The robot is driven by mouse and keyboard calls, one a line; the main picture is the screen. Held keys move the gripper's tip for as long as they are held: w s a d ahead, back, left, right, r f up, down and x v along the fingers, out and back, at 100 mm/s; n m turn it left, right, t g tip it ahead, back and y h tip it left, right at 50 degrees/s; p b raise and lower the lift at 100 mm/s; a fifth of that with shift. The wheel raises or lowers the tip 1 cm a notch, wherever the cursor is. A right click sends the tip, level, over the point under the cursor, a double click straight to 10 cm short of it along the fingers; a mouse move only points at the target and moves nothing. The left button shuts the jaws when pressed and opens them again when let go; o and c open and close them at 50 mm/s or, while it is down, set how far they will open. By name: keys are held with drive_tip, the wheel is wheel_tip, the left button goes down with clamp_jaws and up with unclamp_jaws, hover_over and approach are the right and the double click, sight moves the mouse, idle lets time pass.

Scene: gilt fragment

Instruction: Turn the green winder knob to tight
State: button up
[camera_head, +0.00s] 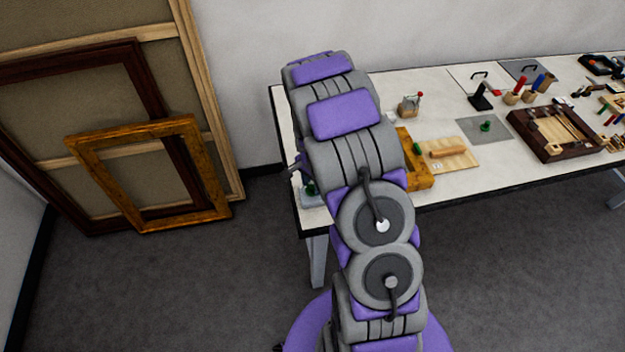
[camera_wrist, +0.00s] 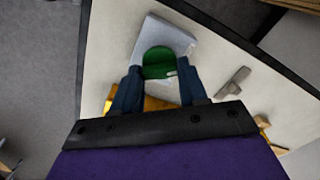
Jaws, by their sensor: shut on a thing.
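The green winder knob (camera_wrist: 158,62) sits on a pale grey block (camera_wrist: 165,35) in the wrist view. My gripper (camera_wrist: 158,72) is shut on the knob, with one dark blue finger on each side of it. A small white mark (camera_wrist: 172,73) shows at the knob's near edge; I cannot read any tight marking. In the head view the block (camera_head: 312,199) and the green knob (camera_head: 310,187) stand at the table's left front corner, partly covered by my arm. My gripper is mostly hidden there.
A gilt frame piece (camera_head: 420,180) lies just right of my arm, beside a tan pad (camera_head: 455,160). Another green-handled item (camera_head: 487,126) stands on a grey mat. A dark wooden tool tray (camera_head: 555,140) is further right.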

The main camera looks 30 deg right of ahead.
sight(312, 185)
drive_tip(key=shift+m, duration=0.7)
drive_tip(key=shift+w, duration=0.1)
drive_tip(key=o, duration=1.1)
drive_tip(key=shift+c, duration=0.2)
wheel_tip(312, 185, up, 17)
drive_tip(key=p, duration=0.1)
drive_tip(key=shift+r+p, duration=0.15)
drive_tip(key=shift+p, duration=0.2)
